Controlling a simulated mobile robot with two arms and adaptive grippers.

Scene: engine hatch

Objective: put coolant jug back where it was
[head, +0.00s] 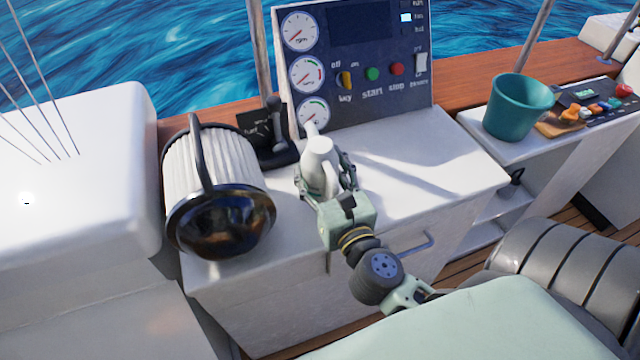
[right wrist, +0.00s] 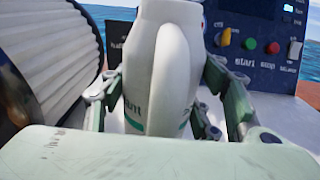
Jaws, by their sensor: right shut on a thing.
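The white coolant jug (head: 320,160) stands about upright over the white counter, between the ribbed cylinder and the control panel. My right gripper (head: 326,180) is shut on it, with a finger on each side. In the right wrist view the jug (right wrist: 165,70) fills the middle, its handle toward the camera and part of its green lettering showing. The fingers of my right gripper (right wrist: 170,100) flank it. I cannot tell whether the jug's base touches the counter, as my gripper hides it. My left gripper is not in view.
A ribbed white cylinder with a black handle (head: 205,170) stands close left of the jug. A black lever (head: 275,130) and the control panel (head: 355,65) are behind. The counter (head: 425,150) is clear to the right. A teal bucket (head: 515,108) stands on the far-right shelf.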

